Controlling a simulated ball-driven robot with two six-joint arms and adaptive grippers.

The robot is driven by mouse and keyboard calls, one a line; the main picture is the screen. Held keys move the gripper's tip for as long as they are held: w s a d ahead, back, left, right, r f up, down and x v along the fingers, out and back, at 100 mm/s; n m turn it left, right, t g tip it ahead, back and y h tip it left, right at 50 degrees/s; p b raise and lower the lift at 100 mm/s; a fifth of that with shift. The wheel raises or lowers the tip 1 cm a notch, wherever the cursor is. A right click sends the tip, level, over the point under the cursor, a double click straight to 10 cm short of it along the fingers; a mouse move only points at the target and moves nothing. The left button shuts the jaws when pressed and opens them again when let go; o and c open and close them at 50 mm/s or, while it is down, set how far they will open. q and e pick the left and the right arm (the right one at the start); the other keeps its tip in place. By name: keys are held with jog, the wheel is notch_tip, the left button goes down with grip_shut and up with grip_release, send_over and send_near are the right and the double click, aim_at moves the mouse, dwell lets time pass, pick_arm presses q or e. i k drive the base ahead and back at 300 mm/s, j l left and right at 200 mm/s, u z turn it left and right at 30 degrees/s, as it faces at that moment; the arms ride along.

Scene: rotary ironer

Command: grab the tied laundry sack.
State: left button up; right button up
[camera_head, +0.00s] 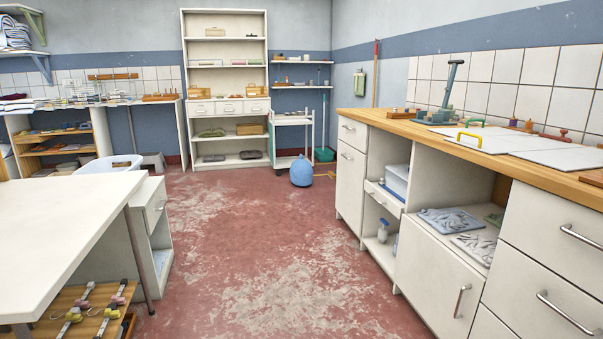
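A blue rounded sack, gathered to a narrow top (301,171), stands upright on the red floor at the far end of the aisle. It looks like the tied laundry sack. It sits in front of a small white trolley (291,140), and I cannot tell whether they touch. Something thin and yellow lies on the floor just right of it. Neither of my grippers shows in this view.
A worn red floor (240,240) runs clear to the sack. A white table (60,215) with a small cabinet (152,225) borders it on the left. A long wooden-topped counter (480,150) borders it on the right. A tall white shelf (228,90) stands at the back.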

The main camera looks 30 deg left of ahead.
aim_at(300, 171)
jog(key=i+j+u, duration=0.6)
jog(key=i, duration=0.4)
jog(key=i+j+u, duration=0.3)
jog(key=i, duration=0.2)
jog(key=i+u, duration=0.35)
jog(key=i, duration=1.05)
jog(key=i+z, duration=0.1)
jog(key=i, duration=0.75)
jog(key=i+j, duration=0.15)
jog(key=i, duration=0.7)
